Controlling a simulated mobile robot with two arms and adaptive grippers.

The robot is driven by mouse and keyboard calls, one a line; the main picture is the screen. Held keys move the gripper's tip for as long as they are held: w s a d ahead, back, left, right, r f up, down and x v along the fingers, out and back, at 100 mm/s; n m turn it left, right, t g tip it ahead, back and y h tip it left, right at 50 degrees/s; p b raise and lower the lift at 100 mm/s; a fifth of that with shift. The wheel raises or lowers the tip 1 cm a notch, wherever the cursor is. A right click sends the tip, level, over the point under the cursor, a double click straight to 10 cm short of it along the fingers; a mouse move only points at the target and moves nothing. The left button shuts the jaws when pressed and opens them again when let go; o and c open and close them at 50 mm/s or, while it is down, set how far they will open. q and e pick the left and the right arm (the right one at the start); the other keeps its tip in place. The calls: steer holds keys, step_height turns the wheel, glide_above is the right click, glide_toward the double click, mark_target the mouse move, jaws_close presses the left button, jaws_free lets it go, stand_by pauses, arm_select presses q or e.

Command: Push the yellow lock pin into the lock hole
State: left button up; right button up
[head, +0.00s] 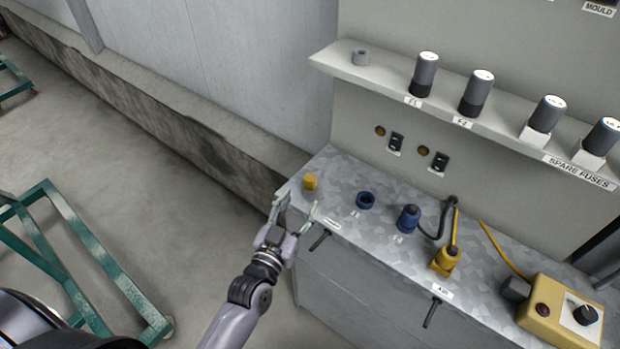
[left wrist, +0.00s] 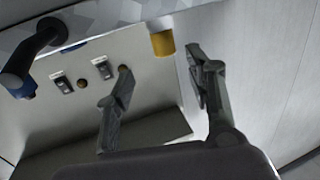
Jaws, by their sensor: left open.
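The yellow lock pin (head: 310,181) is a short yellow cylinder standing at the far left corner of the grey metal bench top. It also shows in the left wrist view (left wrist: 163,43), ahead of my fingers and roughly in line with the gap between them. My left gripper (head: 299,201) is at the bench's left front edge, near the pin. Its fingers (left wrist: 160,65) are spread and hold nothing; they look apart from the pin. I cannot make out the lock hole; the pin may hide it. My right gripper is not in view.
On the bench (head: 338,175) are a blue ring socket (head: 366,200), a blue plug (head: 408,217) with a black cable, a yellow connector (head: 445,260) and a yellow control box (head: 562,308). A shelf (head: 385,72) with several fuses overhangs behind. A green frame (head: 90,250) stands left.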

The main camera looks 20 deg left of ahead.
mark_target(307, 183)
arm_select(q)
steer(key=w, duration=0.4)
steer(key=shift+d+p, duration=0.15)
steer(key=shift+p, duration=0.15)
steer(key=w+p, duration=0.1)
steer(key=w, duration=0.3)
steer(key=shift+w+f, duration=0.15)
steer(key=shift+w, duration=0.4)
steer(key=shift+s, duration=0.1)
steer(key=shift+c, duration=0.5)
jaws_close()
